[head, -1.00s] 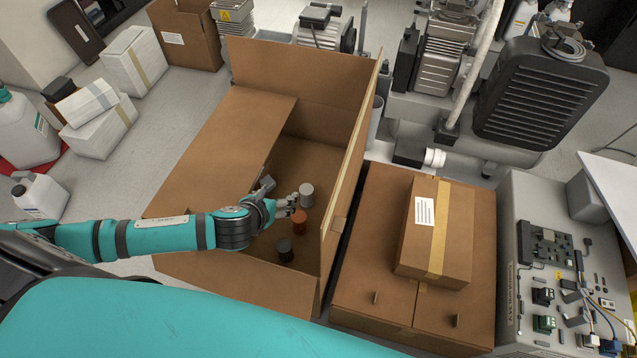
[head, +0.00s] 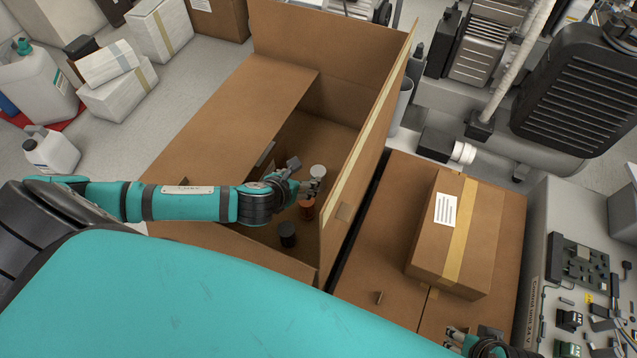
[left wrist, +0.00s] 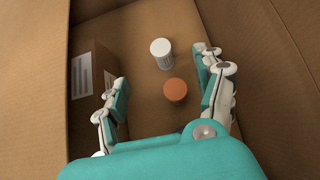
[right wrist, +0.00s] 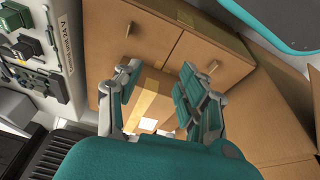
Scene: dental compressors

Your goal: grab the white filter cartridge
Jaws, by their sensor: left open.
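The white filter cartridge (head: 318,171) stands in the large open cardboard box (head: 215,110), near its right wall. It also shows in the left wrist view (left wrist: 161,50), beyond the fingers and slightly right of the middle. An orange cartridge (head: 307,209) stands just nearer, and a dark cartridge (head: 287,234) stands nearer still. My left gripper (head: 300,176) is open above the box floor, with its fingers close to the white cartridge in the head view. In its wrist view both cartridges show between and ahead of the open fingers. My right gripper (right wrist: 163,92) is open and empty.
A taped carton (head: 450,235) lies on a larger box to the right. The left wrist view shows a labelled carton (left wrist: 92,85) inside the box, left of the fingers. The box walls stand close around my left gripper. A control unit (head: 580,270) is at the far right.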

